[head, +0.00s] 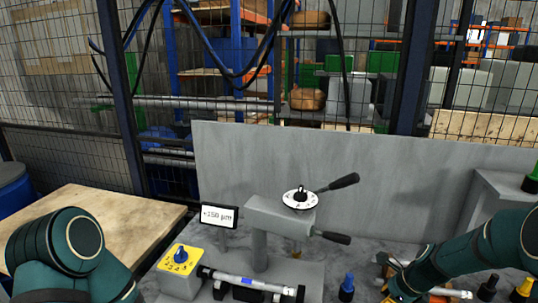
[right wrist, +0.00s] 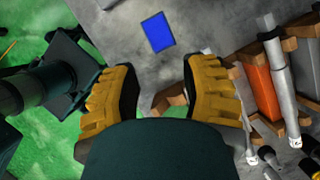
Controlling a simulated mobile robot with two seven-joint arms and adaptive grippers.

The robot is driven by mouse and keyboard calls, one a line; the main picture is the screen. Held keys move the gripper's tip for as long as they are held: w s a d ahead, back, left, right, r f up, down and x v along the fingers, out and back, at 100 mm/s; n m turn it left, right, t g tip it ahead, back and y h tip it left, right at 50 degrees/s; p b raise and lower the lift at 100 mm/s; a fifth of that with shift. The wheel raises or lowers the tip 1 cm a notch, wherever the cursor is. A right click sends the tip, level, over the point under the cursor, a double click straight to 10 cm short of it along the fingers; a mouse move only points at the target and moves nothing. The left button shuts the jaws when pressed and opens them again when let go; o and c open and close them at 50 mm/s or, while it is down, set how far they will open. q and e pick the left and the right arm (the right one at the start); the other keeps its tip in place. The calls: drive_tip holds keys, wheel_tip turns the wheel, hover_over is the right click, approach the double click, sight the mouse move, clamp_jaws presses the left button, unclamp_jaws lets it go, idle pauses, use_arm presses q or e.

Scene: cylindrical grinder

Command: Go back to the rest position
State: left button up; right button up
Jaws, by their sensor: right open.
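My right gripper (right wrist: 160,85) is open in the right wrist view, its two yellow ribbed fingers apart with nothing between them. In the head view my right arm reaches in from the right edge, low over the grey worktop (head: 330,285); its fingers are not clear there. My left arm shows at the lower left, and its gripper is out of view. The grinder (head: 281,222) stands in the middle with a white dial (head: 300,198) and black-handled levers. A shaft (head: 240,283) with a blue band lies across its front. A display (head: 220,216) reads +150 µm.
A yellow-topped knob box (head: 180,260) stands left of the shaft. Bottles with blue (head: 347,287) and yellow tops stand at the front right. Wooden holders (right wrist: 172,98), an orange block (right wrist: 262,90) and grey shafts lie near my right gripper. A grey panel (head: 370,175) stands behind.

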drive_tip(key=s+a+f+n+b, duration=0.1)
drive_tip(key=s+a+f+n, duration=0.1)
drive_tip(key=a+f+n, duration=0.1)
drive_tip(key=s+a+f+n+b, duration=0.1)
drive_tip(key=a+f+n, duration=0.2)
drive_tip(key=f, duration=0.3)
drive_tip(key=s+a+f+n, duration=0.2)
drive_tip(key=a+f+n, duration=0.1)
drive_tip(key=f+n, duration=0.1)
drive_tip(key=shift+s+a+f+g+h+b, duration=0.15)
drive_tip(key=shift+s+g+h+b, duration=0.15)
drive_tip(key=shift+s+g+b, duration=0.1)
use_arm(q)
wheel_tip(320, 180, down, 6)
drive_tip(key=b, duration=0.3)
drive_tip(key=shift+s+d+f, duration=0.15)
drive_tip(key=shift+f, duration=0.1)
use_arm(e)
drive_tip(key=s+a+f+n+y, duration=0.1)
drive_tip(key=s+a+f+n, duration=0.6)
drive_tip(key=s+a+n, duration=0.4)
drive_tip(key=shift+s+n, duration=0.15)
drive_tip(key=shift+n, duration=1.05)
